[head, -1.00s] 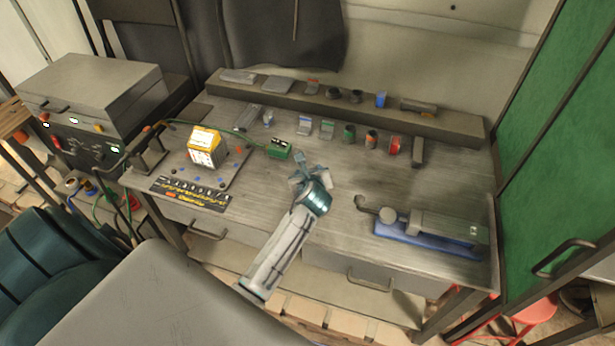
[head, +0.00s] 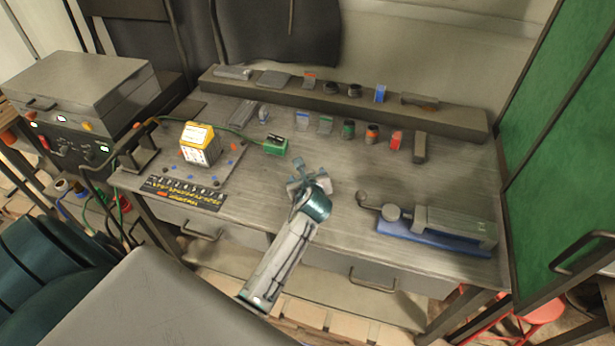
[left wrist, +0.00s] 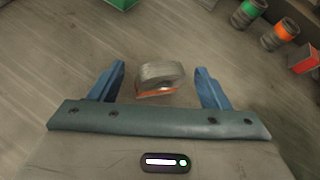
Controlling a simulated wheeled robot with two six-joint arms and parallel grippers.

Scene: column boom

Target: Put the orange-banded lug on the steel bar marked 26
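A small grey piece with an orange band, which looks like the orange-banded lug (left wrist: 160,76), shows in the left wrist view between the two blue fingers, with a gap on each side. My left gripper (left wrist: 160,88) is open. In the head view the left gripper (head: 310,182) is low over the middle of the bench and hides the lug. A grey block or bar (head: 420,147) lies on the bench at the right end of the row, but no number 26 can be read on any bar. My right gripper is not in view.
The bench (head: 270,205) carries a green box (head: 276,145), a yellow-topped block (head: 199,144), and a blue-based tool (head: 437,234) at right. A row with green, orange (head: 372,133) and red (head: 395,140) items stands behind the gripper. The raised shelf (head: 458,123) runs along the back.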

